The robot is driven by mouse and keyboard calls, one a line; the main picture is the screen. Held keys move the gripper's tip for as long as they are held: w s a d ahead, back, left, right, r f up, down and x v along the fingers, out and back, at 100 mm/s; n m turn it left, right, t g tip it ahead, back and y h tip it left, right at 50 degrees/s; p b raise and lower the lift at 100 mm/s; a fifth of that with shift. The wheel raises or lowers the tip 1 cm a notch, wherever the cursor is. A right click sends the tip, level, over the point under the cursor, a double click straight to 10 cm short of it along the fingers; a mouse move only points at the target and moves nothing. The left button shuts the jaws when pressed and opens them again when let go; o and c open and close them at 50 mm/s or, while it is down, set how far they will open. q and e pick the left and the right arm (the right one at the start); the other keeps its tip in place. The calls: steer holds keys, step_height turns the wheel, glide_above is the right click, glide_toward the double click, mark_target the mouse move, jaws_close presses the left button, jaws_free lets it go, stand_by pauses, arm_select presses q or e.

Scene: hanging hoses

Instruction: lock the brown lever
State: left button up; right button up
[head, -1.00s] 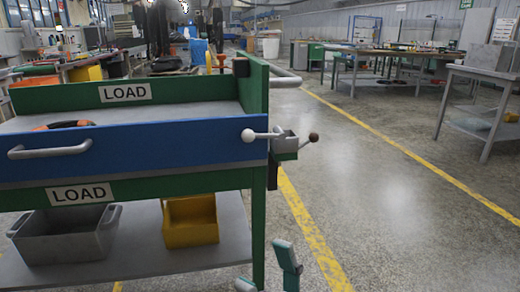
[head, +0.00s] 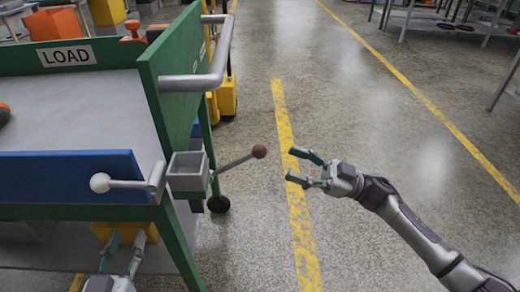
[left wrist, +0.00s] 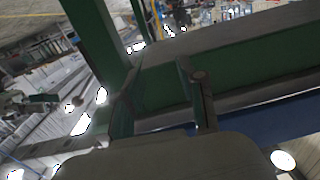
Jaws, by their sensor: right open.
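The brown lever (head: 235,163) is a metal rod with a brown ball end, sticking out to the right and slightly up from a grey box-shaped bracket on the cart's corner post. A white-knobbed lever (head: 125,184) points left across the blue panel. My right gripper (head: 295,166) is open and empty, to the right of the brown ball and apart from it, fingers pointing left. My left gripper (head: 122,246) is low at the cart's front, below the blue panel, fingers apart and pointing up. Its fingers also show in the left wrist view (left wrist: 160,95), with nothing seen between them.
The green cart (head: 165,100) has a grey handle bar (head: 215,75) projecting right above the bracket. A blue panel (head: 65,178) closes its front. A yellow bin (head: 122,232) is behind my left gripper.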

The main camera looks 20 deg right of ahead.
mark_target(260, 151)
arm_select(q)
steer(key=r, duration=0.1)
steer(key=r+t, duration=0.2)
steer(key=shift+d+r+h+b, duration=0.1)
steer(key=shift+d+h+b, duration=0.2)
steer(key=shift+h, duration=0.1)
arm_select(e)
steer(key=x, duration=0.9)
jaws_close()
